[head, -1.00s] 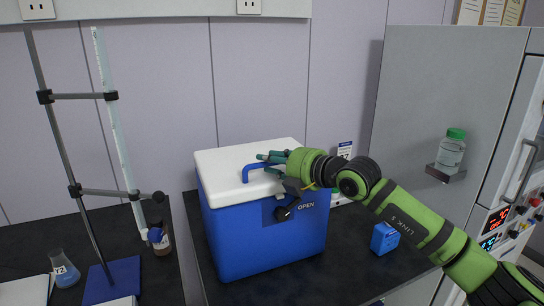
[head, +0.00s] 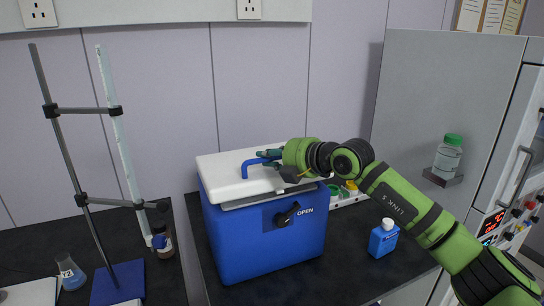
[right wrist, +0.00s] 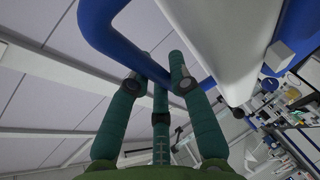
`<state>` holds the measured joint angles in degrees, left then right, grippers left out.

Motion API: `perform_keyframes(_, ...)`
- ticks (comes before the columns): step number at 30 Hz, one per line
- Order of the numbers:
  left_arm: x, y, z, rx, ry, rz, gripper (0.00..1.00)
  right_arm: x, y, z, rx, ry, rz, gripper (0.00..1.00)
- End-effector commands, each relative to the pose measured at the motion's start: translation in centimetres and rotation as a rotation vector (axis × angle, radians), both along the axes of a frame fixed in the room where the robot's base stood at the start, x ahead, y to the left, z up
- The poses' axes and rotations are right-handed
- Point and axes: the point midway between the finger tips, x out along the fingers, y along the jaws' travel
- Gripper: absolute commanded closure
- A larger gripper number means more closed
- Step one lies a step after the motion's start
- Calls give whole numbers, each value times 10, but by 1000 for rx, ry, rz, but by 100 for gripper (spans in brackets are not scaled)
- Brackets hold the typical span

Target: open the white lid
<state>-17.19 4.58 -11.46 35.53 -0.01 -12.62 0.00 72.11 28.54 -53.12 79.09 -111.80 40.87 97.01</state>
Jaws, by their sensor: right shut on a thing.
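The white lid (head: 222,172) sits on top of a blue cooler box (head: 250,245). Its front edge is raised a little, with a grey strip showing beneath it. My right gripper (head: 268,157) is shut on the blue handle (head: 249,164) on the lid. In the right wrist view the green fingers (right wrist: 163,82) close around the blue handle bar (right wrist: 105,38), beside the white lid (right wrist: 220,45). A black knob (head: 287,213) next to the word OPEN is on the box front. My left gripper is not in view.
A small blue bottle (head: 383,238) stands on the dark bench right of the box. A stand with rods (head: 68,150) and a flask (head: 70,272) are at left. A grey cabinet (head: 420,110) with a green-capped bottle (head: 448,158) is at right.

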Motion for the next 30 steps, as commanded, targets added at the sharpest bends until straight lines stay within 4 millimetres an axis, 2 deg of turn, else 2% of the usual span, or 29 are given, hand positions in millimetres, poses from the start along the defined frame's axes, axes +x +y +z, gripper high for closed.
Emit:
perform_keyframes(1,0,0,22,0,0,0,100,5,2,25,-7,27,-1,100)
perform_keyframes(4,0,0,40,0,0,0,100,14,5,41,-30,104,-2,100)
perform_keyframes(15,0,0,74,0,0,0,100,41,13,72,-32,101,-1,100)
perform_keyframes(30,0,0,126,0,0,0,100,63,19,93,-58,183,-2,100)
